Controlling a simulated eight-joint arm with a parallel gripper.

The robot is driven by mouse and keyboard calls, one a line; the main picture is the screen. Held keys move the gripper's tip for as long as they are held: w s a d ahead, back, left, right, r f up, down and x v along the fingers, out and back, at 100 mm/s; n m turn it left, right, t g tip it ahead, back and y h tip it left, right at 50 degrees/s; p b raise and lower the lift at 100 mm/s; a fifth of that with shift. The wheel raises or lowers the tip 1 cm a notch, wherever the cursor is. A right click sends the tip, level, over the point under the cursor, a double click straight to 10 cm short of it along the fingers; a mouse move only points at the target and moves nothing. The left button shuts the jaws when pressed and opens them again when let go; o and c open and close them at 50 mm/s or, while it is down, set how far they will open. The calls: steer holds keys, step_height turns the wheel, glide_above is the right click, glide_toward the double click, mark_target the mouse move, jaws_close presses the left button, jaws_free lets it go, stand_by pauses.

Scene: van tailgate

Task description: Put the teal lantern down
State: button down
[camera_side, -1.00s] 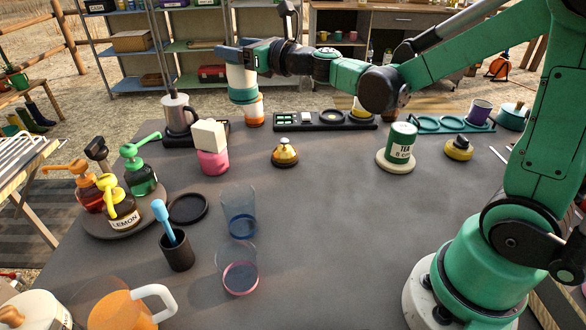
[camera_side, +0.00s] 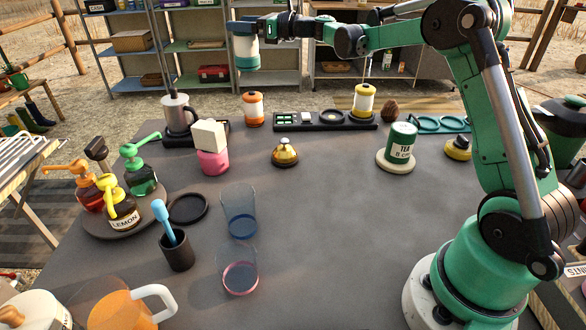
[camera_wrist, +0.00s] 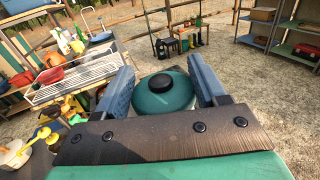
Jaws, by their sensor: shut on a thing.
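The teal lantern (camera_side: 246,53) has a pale body and teal ends. My gripper (camera_side: 243,27) is shut on its top and holds it upright in the air, above and behind the orange lantern (camera_side: 253,108) in the side view. In the wrist view my gripper's two blue-grey fingers (camera_wrist: 163,85) flank the lantern's teal top with its black knob (camera_wrist: 161,83); the rest of the lantern is hidden below. A yellow lantern (camera_side: 364,102) stands on the right part of a long black tray (camera_side: 325,127).
A metal pot (camera_side: 177,112) and a pink jar with a pale block (camera_side: 212,147) stand left of the orange lantern. A brass bell (camera_side: 285,152), a tea tin (camera_side: 401,143) and a teal tray (camera_side: 440,123) lie nearer or right. The table's middle front is clear.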

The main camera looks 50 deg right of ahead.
step_height(320, 180, down, 19)
steer(key=shift+r, duration=0.1)
stand_by(0.4)
steer(key=shift+f, duration=0.2)
steer(key=shift+c, duration=0.3)
jaws_free()
